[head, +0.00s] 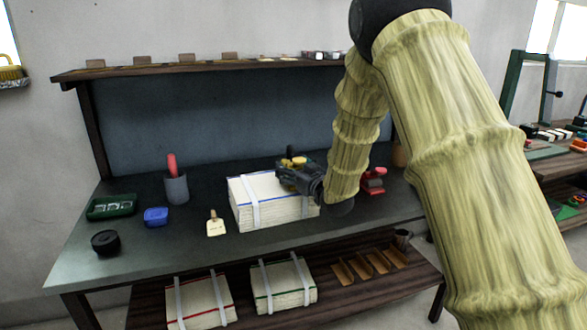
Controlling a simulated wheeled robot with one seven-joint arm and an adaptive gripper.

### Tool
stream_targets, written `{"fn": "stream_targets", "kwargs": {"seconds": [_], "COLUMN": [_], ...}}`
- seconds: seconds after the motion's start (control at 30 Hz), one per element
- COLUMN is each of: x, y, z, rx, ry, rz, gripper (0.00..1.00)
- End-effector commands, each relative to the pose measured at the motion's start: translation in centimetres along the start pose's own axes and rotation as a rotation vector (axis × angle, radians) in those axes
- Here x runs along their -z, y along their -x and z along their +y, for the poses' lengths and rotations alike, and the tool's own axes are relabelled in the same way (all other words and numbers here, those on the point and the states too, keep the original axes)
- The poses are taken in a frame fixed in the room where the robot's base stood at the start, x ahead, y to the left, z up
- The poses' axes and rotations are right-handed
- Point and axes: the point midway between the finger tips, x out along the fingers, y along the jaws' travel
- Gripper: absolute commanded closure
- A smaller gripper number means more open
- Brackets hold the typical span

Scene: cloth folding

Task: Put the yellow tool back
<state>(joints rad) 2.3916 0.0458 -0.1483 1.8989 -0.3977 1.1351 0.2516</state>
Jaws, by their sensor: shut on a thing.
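My gripper (283,168) is above the back right part of a white cloth stack (262,210) on the table. It is shut on a small yellow thing (294,160), which I take to be the yellow tool. The dark fingers and gripper body hide most of it, so its shape cannot be made out. Whether it touches the cloth stack cannot be told.
A grey cup (176,190) with a red-handled tool, a green tray (111,207), a blue box (156,217), a black roll (105,243) and a cream tag (215,225) stand left on the table (190,255). A red object (372,182) lies right. A shelf (200,68) runs behind.

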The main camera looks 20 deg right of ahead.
Motion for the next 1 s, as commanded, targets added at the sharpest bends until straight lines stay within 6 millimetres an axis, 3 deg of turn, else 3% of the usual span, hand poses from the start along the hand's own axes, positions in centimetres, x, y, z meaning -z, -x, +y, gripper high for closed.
{"fn": "stream_targets", "kwargs": {"seconds": [0.17,0.2,0.3,0.8,1.0], "x": [-0.1,-0.2,-0.2,-0.7,-0.3], "y": [0.0,0.0,0.0,0.0,3.0], "z": [0.0,0.0,0.0,0.0,0.1], "rx": [0.000,0.000,0.000,0.001,-0.001], "ry": [0.001,0.000,0.000,0.001,-0.002], "rz": [0.003,-0.001,-0.001,-0.001,-0.001], "gripper": [0.88,0.17,0.00,0.00,0.00]}}
